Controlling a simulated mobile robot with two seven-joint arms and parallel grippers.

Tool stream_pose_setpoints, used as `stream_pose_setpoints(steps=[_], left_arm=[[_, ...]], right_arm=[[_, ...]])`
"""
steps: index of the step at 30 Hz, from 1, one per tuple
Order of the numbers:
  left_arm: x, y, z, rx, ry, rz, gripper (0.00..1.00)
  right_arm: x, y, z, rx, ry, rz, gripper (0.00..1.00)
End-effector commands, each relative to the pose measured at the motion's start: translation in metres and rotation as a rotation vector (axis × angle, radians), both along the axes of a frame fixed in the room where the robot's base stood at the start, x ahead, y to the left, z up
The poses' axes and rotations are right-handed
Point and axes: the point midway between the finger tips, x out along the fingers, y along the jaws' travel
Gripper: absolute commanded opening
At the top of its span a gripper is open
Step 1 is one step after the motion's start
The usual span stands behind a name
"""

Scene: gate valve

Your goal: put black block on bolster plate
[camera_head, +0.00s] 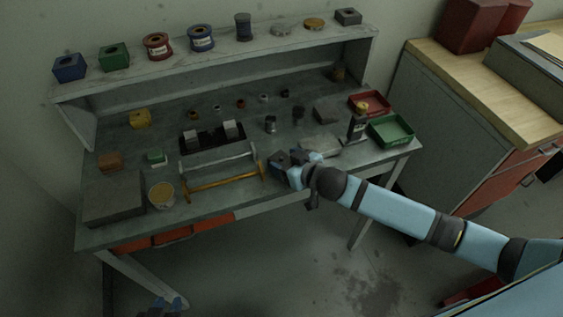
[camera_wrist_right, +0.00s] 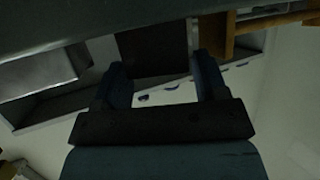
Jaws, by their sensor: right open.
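A dark block, which looks like the black block (camera_wrist_right: 155,48), lies between and just past the fingertips of my right gripper in the right wrist view. My right gripper (camera_wrist_right: 160,82) is open, with a finger on each side; I cannot tell whether they touch the block. In the head view my right gripper (camera_head: 280,163) is low over the bench's front edge and mostly covers the block. A flat grey plate, possibly the bolster plate (camera_head: 320,144), lies just right of it. My left gripper (camera_head: 165,304) shows only partly at the bottom edge, its jaws unclear.
The bench (camera_head: 230,205) is crowded. An orange bar (camera_head: 222,183) stands left of my right gripper. A small dark press (camera_head: 356,127), a green tray (camera_head: 391,130) and a red tray (camera_head: 370,103) are to the right. A large grey block (camera_head: 114,197) sits front left.

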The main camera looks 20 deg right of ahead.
Motion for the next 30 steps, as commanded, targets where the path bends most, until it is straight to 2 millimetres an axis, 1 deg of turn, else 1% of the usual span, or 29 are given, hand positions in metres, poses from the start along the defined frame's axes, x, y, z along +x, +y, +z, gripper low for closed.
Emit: stream_pose_setpoints(steps=[1,5,13,14,15,17,18,20,21,22,30], left_arm=[[0.000,0.000,0.002,0.000,0.000,0.000,0.33],[0.000,0.000,0.004,-0.001,-0.002,0.000,0.33],[0.001,-0.001,0.007,-0.002,-0.007,-0.001,0.33],[0.001,-0.001,0.007,-0.002,-0.007,-0.001,0.33],[0.001,-0.001,0.007,-0.003,-0.008,-0.001,0.33],[0.001,-0.001,0.007,-0.003,-0.008,-0.001,0.33],[0.001,-0.001,0.007,-0.003,-0.008,-0.001,0.33],[0.001,-0.001,0.007,-0.003,-0.008,-0.001,0.33],[0.001,-0.001,0.007,-0.003,-0.007,-0.002,0.33],[0.001,-0.001,0.007,-0.003,-0.007,-0.002,0.33],[0.001,-0.001,0.007,-0.003,-0.006,-0.002,0.33]], right_arm=[[0.007,0.004,-0.002,-0.002,-0.002,0.000,0.66],[0.018,0.009,-0.007,0.000,-0.001,0.000,0.66],[0.020,0.010,-0.010,0.000,0.000,0.001,0.66],[0.020,0.010,-0.010,0.000,0.000,0.001,0.61],[0.020,0.010,-0.010,0.000,0.000,0.000,0.52],[0.020,0.010,-0.010,0.000,0.000,0.000,0.38],[0.020,0.010,-0.010,0.000,0.000,0.000,0.29],[0.020,0.010,-0.010,0.000,0.000,0.000,0.15],[0.020,0.010,-0.010,0.000,0.000,0.000,0.06],[0.020,0.010,-0.010,0.000,0.000,0.000,0.00],[0.021,0.010,-0.007,0.001,-0.004,0.001,0.00]])
